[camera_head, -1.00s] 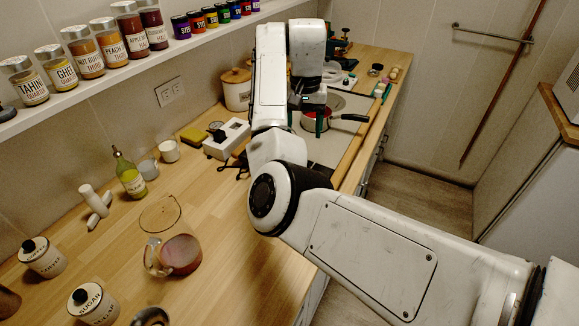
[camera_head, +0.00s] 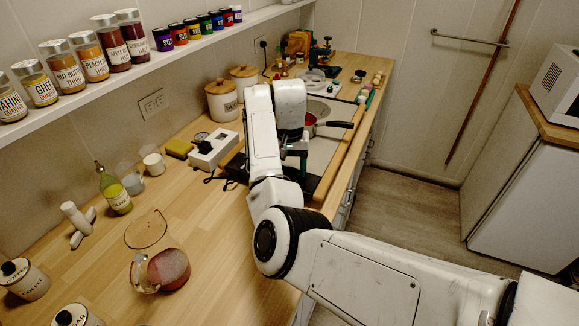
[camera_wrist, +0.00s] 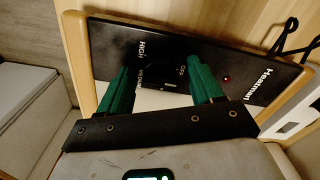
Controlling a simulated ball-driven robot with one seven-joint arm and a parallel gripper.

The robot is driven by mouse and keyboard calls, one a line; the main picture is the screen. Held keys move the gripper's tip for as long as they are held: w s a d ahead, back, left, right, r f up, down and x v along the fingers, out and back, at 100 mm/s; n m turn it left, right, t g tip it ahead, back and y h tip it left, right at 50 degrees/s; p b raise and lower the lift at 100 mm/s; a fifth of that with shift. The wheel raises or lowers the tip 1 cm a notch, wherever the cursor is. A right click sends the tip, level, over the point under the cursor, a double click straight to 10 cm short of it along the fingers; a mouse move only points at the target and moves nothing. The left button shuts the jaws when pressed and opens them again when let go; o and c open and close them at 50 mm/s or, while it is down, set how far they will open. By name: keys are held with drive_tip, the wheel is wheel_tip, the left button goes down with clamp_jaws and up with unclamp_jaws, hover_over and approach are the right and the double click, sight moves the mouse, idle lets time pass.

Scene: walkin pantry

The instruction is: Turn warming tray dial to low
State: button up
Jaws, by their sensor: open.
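The warming tray (camera_head: 322,150) is a pale plate in a wood frame, set along the counter. Its black control panel (camera_wrist: 115,40) fills the upper part of the wrist view, with HIGH and OFF marks and a lit red lamp (camera_wrist: 227,78). The dial (camera_wrist: 168,87) appears as a dark shape with a white line, between my fingers near OFF; its outline is hard to make out. My gripper (camera_wrist: 162,88) has two green fingers spread over the panel, one on each side of the dial. I cannot tell whether they touch it. My arm partly hides the panel in the head view.
A red pot (camera_head: 311,126) with a black handle sits on the tray. A white box (camera_head: 214,149) with cords lies left of my gripper. A glass jug (camera_head: 160,268) and a bottle (camera_head: 115,190) stand nearer. The floor right of the counter is clear.

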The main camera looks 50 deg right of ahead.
drive_tip(key=shift+c, duration=0.2)
drive_tip(key=c, duration=1)
drive_tip(key=shift+m, duration=0.3)
drive_tip(key=m+p, duration=0.1)
drive_tip(key=m, duration=0.1)
drive_tip(key=shift+r+m+p, duration=0.15)
drive_tip(key=shift+m+p, duration=0.2)
drive_tip(key=shift+m, duration=0.05)
drive_tip(key=m+p, duration=0.1)
drive_tip(key=m, duration=0.2)
drive_tip(key=shift+m, duration=0.3)
drive_tip(key=m, duration=0.6)
drive_tip(key=shift+m+p, duration=0.3)
